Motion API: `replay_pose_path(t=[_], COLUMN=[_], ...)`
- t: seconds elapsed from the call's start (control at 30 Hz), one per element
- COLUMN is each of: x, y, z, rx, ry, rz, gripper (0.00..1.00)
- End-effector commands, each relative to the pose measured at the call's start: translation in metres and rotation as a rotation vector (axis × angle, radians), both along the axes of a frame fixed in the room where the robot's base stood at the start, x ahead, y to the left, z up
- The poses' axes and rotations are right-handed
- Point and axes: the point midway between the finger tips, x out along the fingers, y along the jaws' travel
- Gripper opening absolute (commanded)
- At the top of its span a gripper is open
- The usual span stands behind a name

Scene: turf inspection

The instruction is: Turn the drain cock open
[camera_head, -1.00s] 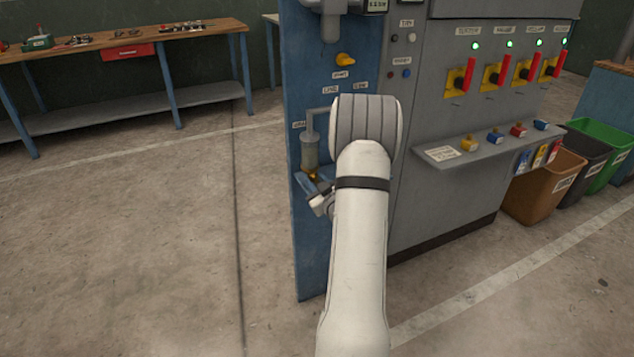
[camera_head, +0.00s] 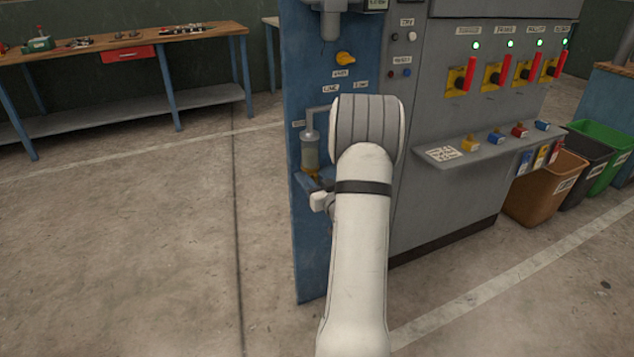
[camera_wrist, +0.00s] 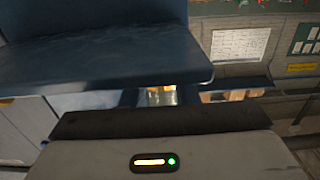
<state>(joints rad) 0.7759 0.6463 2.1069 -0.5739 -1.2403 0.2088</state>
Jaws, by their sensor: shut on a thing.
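The clear bowl (camera_head: 310,153) hangs on the blue panel, left of my arm, with a yellowish lower end. The drain cock under it is mostly hidden; a small brass-yellow piece (camera_wrist: 161,95) shows in the wrist view, just beyond the dark front edge of my gripper. My gripper (camera_head: 322,200) is below the bowl, largely hidden behind my own forearm and wrist. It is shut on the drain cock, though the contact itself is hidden. How far the cock is turned cannot be seen.
A grey shelf (camera_head: 440,155) with coloured padlocks and several red-handled switches are to the right. The floor at left is clear.

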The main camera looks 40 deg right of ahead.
Motion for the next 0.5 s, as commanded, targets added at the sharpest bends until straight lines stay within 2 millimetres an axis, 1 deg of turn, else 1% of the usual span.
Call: replay_pose_path(t=[0.03, 0.07, 0.1, 0.37, 0.5], x=[0.000, 0.000, 0.000, -0.001, -0.015], y=[0.000, 0.000, 0.000, 0.000, 0.003], z=[0.000, 0.000, 0.000, 0.000, 0.000], rx=[0.000, 0.000, 0.000, -0.001, 0.000], ry=[0.001, 0.001, 0.001, 0.001, 0.002], rz=[0.001, 0.001, 0.001, 0.000, -0.002], gripper=[0.05, 0.29, 0.32, 0.33, 0.33])
